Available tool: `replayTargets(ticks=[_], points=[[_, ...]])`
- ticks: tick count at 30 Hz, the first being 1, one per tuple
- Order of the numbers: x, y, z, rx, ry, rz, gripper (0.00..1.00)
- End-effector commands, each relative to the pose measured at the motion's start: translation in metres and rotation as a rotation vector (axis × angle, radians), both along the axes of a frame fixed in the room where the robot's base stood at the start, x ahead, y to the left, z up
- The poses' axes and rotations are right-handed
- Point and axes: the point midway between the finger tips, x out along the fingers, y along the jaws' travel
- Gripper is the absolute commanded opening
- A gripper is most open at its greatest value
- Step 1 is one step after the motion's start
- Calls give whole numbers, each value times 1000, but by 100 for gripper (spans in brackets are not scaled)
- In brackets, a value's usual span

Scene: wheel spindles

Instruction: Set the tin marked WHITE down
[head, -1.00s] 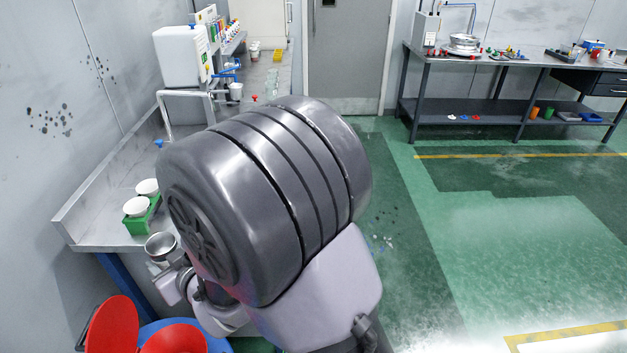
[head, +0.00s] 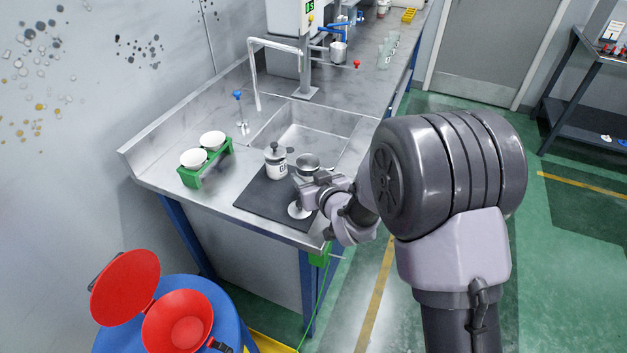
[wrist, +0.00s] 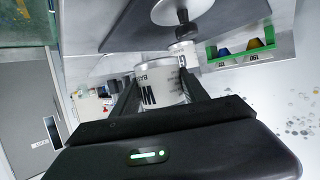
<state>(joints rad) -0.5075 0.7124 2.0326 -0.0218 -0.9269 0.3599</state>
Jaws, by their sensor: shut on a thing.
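My gripper (wrist: 157,92) is shut on a pale tin (wrist: 158,86), with a finger on each side. Large dark letters show on its wall, but the fingers cover part and I cannot read the whole word. In the head view this tin's grey metal top (head: 307,162) is above the dark mat (head: 255,198), near its right side. I cannot tell whether its base touches the mat. Another pale tin (head: 276,164) with a dark knob on top stands on the mat to its left. A pale round disc (head: 299,211) lies near the mat's front edge.
A sink (head: 315,130) lies behind the mat, with a tap (head: 275,45) over it. Bare mat shows at the front left.

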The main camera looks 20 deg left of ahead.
Motion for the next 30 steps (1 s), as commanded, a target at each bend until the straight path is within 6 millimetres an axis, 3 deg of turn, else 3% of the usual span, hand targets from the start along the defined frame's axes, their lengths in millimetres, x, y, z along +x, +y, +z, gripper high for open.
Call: replayTargets(ticks=[3, 6, 12, 23, 24, 26, 30], points=[[23, 2, -3, 0, -1, -1, 8], [30, 2, -8, -1, 1, 0, 8], [30, 2, -41, -1, 1, -1, 8], [30, 2, -42, 0, 0, -1, 8], [29, 2, -41, -1, 1, -1, 60], [29, 2, -41, 0, 0, -1, 72], [29, 2, -41, 0, 0, -1, 74]])
